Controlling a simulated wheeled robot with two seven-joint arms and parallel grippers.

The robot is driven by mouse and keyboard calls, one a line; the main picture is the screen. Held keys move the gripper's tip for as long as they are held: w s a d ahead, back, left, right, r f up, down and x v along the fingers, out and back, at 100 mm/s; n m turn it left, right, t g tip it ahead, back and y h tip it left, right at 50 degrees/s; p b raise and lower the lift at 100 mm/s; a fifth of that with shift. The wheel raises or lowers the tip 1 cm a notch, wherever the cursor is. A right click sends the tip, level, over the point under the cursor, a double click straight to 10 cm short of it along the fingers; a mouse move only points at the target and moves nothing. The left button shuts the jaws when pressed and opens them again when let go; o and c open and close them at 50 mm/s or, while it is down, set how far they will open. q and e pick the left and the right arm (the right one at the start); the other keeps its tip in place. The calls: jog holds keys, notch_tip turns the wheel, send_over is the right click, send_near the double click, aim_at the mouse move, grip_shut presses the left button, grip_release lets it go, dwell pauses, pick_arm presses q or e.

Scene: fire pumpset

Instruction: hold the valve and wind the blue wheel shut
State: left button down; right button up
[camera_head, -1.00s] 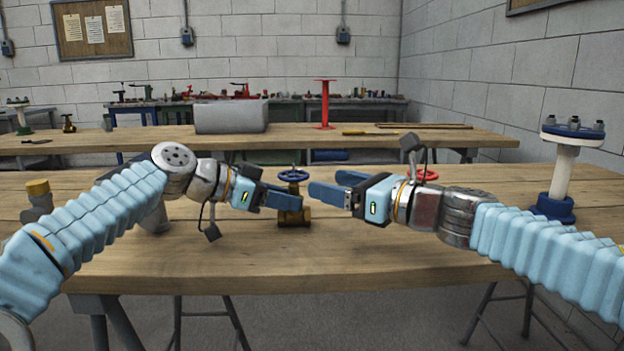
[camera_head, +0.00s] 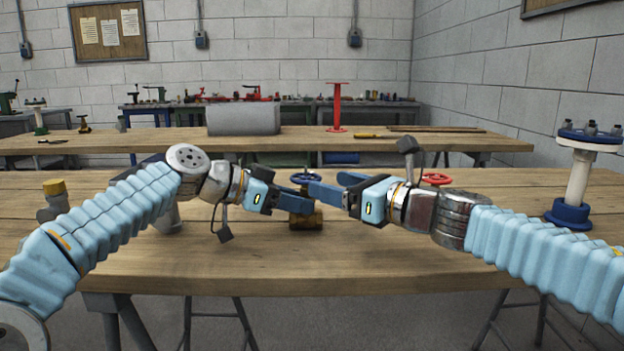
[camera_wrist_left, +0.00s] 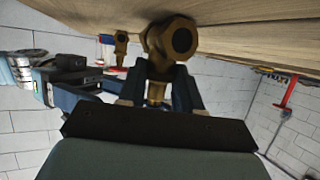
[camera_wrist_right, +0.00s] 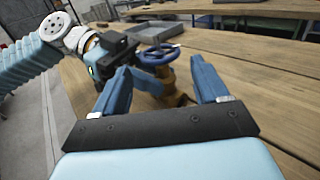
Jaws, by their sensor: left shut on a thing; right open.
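The brass valve (camera_head: 306,221) stands on the near workbench with its blue wheel (camera_head: 304,177) on top. My left gripper (camera_head: 301,204) is shut on the valve's neck, below the wheel. In the left wrist view the brass neck (camera_wrist_left: 157,92) sits between its two fingers, and the picture is upside down. My right gripper (camera_head: 325,186) is open, at the right of the valve near wheel height. In the right wrist view the blue wheel (camera_wrist_right: 158,56) appears between the open fingers, ahead of them. Whether a fingertip touches the wheel I cannot tell.
A flanged white and blue pipe (camera_head: 578,180) stands at the bench's right. A grey fitting with a yellow cap (camera_head: 54,197) stands at the left. The bench front (camera_head: 330,268) is bare.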

aim_at(318, 180)
jog(key=x, duration=0.7)
jog(key=shift+c, duration=0.4)
